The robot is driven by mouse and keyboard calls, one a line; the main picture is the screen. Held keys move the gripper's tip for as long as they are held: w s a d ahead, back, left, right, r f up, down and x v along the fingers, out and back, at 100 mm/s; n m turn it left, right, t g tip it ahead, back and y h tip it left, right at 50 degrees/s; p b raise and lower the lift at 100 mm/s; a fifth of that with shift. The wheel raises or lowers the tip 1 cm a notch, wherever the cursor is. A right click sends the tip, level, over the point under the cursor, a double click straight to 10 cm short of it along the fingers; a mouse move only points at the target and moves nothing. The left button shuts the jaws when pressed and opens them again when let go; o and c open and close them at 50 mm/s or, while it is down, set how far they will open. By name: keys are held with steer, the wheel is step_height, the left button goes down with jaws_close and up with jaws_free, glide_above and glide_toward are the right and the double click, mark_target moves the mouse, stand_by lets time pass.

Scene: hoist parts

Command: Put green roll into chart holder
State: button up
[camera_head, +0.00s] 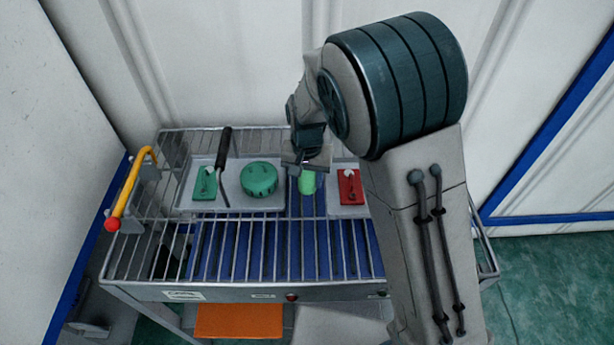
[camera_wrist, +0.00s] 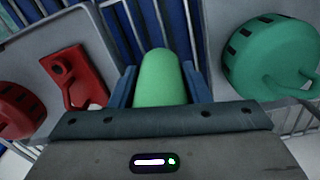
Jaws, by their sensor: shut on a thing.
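The light green roll (camera_wrist: 160,80) is clamped between the two blue fingers of my gripper (camera_wrist: 158,88) in the wrist view. In the head view the green roll (camera_head: 307,182) hangs below my gripper (camera_head: 306,165), over the rack between two trays. I cannot tell how high it is above the bars. My arm hides part of the right side. A dark blue slatted area (camera_head: 262,250) shows beneath the wire bars; I cannot tell whether it is the chart holder.
A left tray (camera_head: 225,203) bears a small green part (camera_head: 205,184), a black-handled tool (camera_head: 224,148) and a round green part (camera_head: 259,179). A right tray bears a red part (camera_head: 350,186). A yellow curved handle (camera_head: 130,188) stands at the rack's left end. The front bars look clear.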

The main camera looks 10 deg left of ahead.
steer(key=shift+f, duration=0.2)
steer(key=o, duration=0.7)
steer(key=shift+o, duration=0.2)
step_height(320, 180, up, 12)
steer(key=shift+r, duration=0.2)
steer(key=shift+d+r, duration=0.1)
